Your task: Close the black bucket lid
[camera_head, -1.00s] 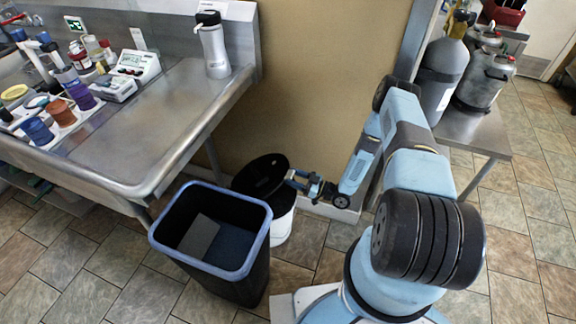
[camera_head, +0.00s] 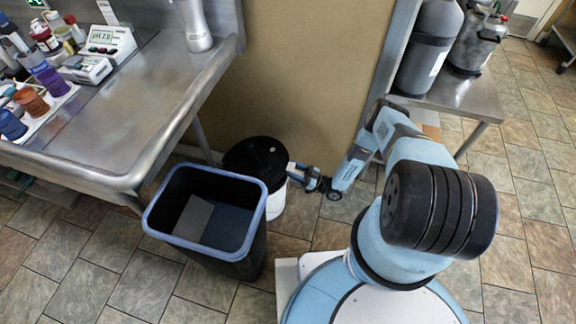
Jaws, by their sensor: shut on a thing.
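A round black lid (camera_head: 256,161) is over a white bucket (camera_head: 276,203) on the floor, behind the blue-rimmed bin. The lid looks close to level over the bucket top, but I cannot tell whether its rim is seated all round. My gripper (camera_head: 291,173) is at the lid's right edge and is shut on it. The fingertips are small in this view and the contact is hard to make out. The bin hides the bucket's front left side.
A dark bin with a blue rim (camera_head: 153,212) stands directly in front of the bucket. A steel counter (camera_head: 160,95) is at the left, with bottles and a meter. A steel table (camera_head: 455,97) holding grey tanks is at the right. A brown wall rises behind the bucket.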

